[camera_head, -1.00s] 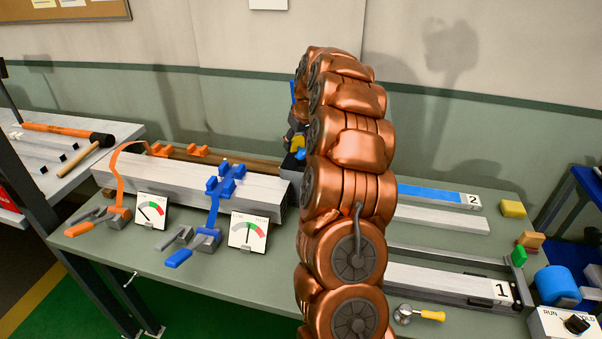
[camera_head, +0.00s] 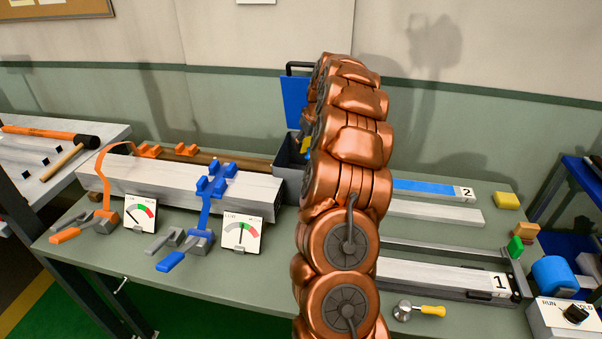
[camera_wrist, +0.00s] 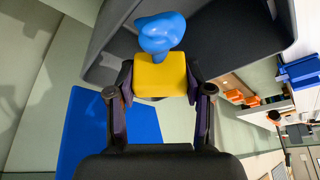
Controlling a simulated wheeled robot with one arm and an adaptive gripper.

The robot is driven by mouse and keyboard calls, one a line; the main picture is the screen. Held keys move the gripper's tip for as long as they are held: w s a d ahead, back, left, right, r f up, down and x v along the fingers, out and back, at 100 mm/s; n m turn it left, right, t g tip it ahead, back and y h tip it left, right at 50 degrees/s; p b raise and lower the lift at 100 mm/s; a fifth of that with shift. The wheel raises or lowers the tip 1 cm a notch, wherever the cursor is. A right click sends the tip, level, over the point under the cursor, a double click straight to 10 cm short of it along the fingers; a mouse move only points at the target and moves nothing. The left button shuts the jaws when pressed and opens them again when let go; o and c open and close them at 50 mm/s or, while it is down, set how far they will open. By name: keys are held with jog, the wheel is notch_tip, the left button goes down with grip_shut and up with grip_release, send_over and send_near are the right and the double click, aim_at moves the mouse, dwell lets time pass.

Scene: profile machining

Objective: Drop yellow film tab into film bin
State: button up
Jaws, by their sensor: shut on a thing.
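The yellow film tab (camera_wrist: 160,77) is between my gripper's (camera_wrist: 160,88) two fingertips in the wrist view. A rounded blue lump of film (camera_wrist: 158,34) sits at its far side, touching it. The dark grey film bin (camera_wrist: 100,65) fills the upper part of the wrist view, and the tab and lump overlap its opening there; their height over it is hard to judge. In the head view, the bin (camera_head: 288,180) stands at the back of the bench, partly behind my arm. A sliver of yellow (camera_head: 306,145) shows beside the arm; the gripper is mostly hidden there.
An upright blue panel (camera_head: 293,102) with a dark handle (camera_head: 298,67) stands by the bin; blue also fills the wrist view's lower left (camera_wrist: 105,130). A pale profile (camera_head: 180,188) with orange and blue clamps lies left of the bin. Two dial gauges (camera_head: 241,234) stand in front.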

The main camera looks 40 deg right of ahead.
jog(key=shift+f, duration=0.45)
jog(key=o, duration=1)
jog(key=shift+r, duration=0.1)
jog(key=v, duration=1.2)
